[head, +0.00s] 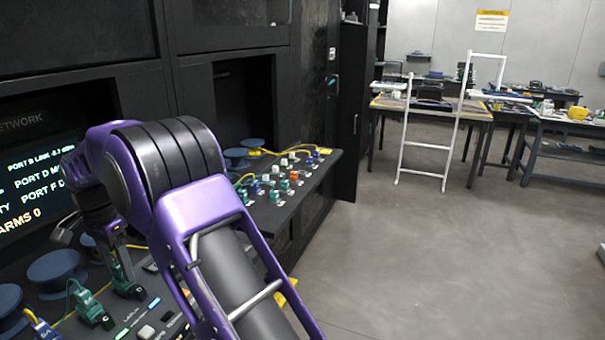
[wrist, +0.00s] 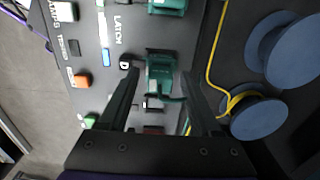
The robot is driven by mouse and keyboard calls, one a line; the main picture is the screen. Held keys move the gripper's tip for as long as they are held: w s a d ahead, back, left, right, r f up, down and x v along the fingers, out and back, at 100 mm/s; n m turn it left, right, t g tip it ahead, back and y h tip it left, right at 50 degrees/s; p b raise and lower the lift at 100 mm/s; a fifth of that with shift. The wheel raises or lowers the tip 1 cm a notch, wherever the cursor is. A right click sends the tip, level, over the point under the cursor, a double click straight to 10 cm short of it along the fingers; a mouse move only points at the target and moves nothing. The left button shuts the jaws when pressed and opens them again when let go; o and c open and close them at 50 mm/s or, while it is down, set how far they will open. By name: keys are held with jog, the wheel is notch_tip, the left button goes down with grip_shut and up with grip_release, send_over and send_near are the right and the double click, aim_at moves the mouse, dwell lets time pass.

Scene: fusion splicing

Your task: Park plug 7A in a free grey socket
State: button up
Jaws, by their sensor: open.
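In the head view the same green plug (head: 125,284) stands below my gripper (head: 113,240), and another green plug (head: 90,306) marked C stands nearer. A blue plug (head: 45,331) shows at the lower left edge. I cannot read a 7A label on any plug or make out a free grey socket.
Blue spools (head: 57,272) stand along the back of the panel, and a yellow cable (wrist: 212,62) runs close beside my right finger in the wrist view. A sloped shelf (head: 318,173) farther off holds several coloured plugs. The floor (head: 420,240) to the right is clear.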

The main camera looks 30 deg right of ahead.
aim_at(118, 265)
grip_shut()
dwell(1.4)
jog(key=shift+r+p, duration=0.95)
jog(key=shift+r, duration=0.1)
jog(key=shift+r+p, duration=0.3)
jog(key=shift+r, duration=1.65)
